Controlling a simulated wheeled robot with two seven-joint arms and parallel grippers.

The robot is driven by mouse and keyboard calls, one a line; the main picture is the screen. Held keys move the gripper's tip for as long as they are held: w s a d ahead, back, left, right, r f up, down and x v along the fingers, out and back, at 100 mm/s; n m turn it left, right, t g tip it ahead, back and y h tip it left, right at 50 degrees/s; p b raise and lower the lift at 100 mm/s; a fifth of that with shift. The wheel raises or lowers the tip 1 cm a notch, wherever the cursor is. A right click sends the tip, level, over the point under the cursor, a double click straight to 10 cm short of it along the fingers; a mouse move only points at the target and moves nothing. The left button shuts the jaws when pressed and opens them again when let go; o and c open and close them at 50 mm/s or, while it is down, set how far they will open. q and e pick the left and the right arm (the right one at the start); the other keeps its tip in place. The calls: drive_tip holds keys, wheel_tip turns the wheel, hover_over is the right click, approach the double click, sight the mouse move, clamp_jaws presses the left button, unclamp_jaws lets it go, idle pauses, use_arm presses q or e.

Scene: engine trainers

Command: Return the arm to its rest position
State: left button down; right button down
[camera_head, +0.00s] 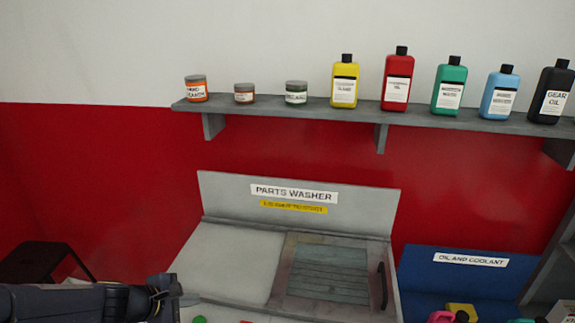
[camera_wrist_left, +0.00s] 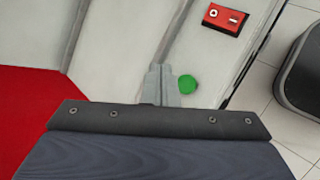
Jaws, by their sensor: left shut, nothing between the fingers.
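My left arm comes in from the lower left of the head view, and its gripper (camera_head: 172,294) is in front of the left part of the parts washer (camera_head: 235,255). In the left wrist view the gripper fingers (camera_wrist_left: 160,82) are together with nothing between them. A green round button (camera_wrist_left: 187,84) shows just right of the fingertips. The green button also shows at the bottom edge of the head view (camera_head: 199,320). My right gripper is not in either view.
A shelf (camera_head: 290,116) with jars and bottles runs along the wall. A blue oil and coolant bin (camera_head: 425,275) stands right of the washer. A dark stool (camera_head: 40,258) is at left. The wrist view shows a red switch plate (camera_wrist_left: 226,18) and a dark rounded object (camera_wrist_left: 303,75).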

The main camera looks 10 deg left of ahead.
use_arm(q)
drive_tip(key=s+d+r+m+h, duration=0.1)
drive_tip(key=s+d+r+m, duration=0.3)
drive_tip(key=d+r+m, duration=0.15)
drive_tip(key=s+r+m+g+y, duration=0.1)
drive_tip(key=s+m, duration=0.5)
drive_tip(key=s, duration=0.2)
drive_tip(key=s+d+r+m+g, duration=0.1)
drive_tip(key=s+r+m, duration=0.1)
drive_tip(key=s+m, duration=0.5)
drive_tip(key=shift+s+d+r+y, duration=0.3)
drive_tip(key=shift+s+y, duration=0.1)
drive_tip(key=shift+s, duration=0.45)
